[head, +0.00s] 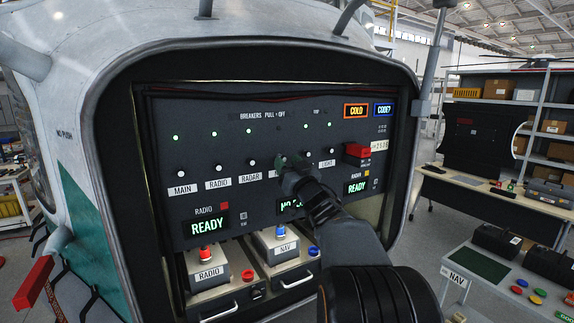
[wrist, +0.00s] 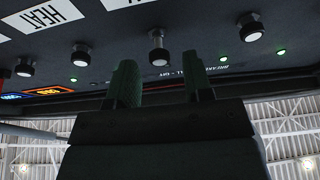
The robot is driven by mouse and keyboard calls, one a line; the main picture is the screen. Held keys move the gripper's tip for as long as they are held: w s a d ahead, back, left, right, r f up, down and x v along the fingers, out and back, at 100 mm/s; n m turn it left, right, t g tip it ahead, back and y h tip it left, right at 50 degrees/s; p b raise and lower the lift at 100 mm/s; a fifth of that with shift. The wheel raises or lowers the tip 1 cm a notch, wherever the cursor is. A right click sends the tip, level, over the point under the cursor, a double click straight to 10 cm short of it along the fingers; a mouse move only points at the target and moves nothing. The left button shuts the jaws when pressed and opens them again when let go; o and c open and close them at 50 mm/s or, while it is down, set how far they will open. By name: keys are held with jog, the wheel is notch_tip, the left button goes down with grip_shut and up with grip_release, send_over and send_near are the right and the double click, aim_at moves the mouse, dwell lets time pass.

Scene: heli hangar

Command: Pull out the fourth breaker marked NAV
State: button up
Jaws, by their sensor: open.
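The breaker row is on the dark panel (head: 200,150). The fourth breaker, between RADAR (head: 251,164) and the HEAT breaker, is hidden behind my gripper (head: 288,162) in the head view. In the wrist view, which is upside down, this breaker (wrist: 158,50) stands out on a longer stem than its neighbours. My gripper (wrist: 162,75) is open, its green fingers on either side of that knob with gaps showing. The small light above the fourth breaker (head: 278,128) looks dark; the others are green. Its label is hidden.
The HEAT breaker (wrist: 82,55) and the RADAR breaker (wrist: 250,27) stand close on either side. Below are a radio box (head: 205,268) and a nav box (head: 280,246) with levers. A red switch guard (head: 357,150) sits at the panel's right.

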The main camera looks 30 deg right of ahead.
jog(key=b+v, duration=0.4)
jog(key=v, duration=0.9)
jog(key=s+d+f+m+g+h, duration=0.1)
jog(key=d+f+m+g+h, duration=0.3)
jog(key=d+f+g+h, duration=0.25)
notch_tip(320, 180, down, 9)
jog(key=s+a+m+g, duration=0.1)
jog(key=s+m+g, duration=0.15)
jog(key=g, duration=0.25)
jog(key=s+a+f+n+g+y, duration=0.1)
jog(key=s+a+f+g+y, duration=0.15)
jog(key=a+f, duration=0.3)
jog(key=s+a+f+n+g+y, duration=0.2)
jog(key=s+a+f+g, duration=0.15)
jog(key=a, duration=0.35)
jog(key=s+a+n+y, duration=0.1)
jog(key=a+n, duration=0.1)
jog(key=a, duration=0.5)
jog(key=s+a+f+n+y, duration=0.1)
jog(key=s+a+n+y, duration=0.1)
jog(key=a, duration=0.5)
jog(key=shift+a+f+g, duration=0.35)
jog(key=shift+g, duration=0.1)
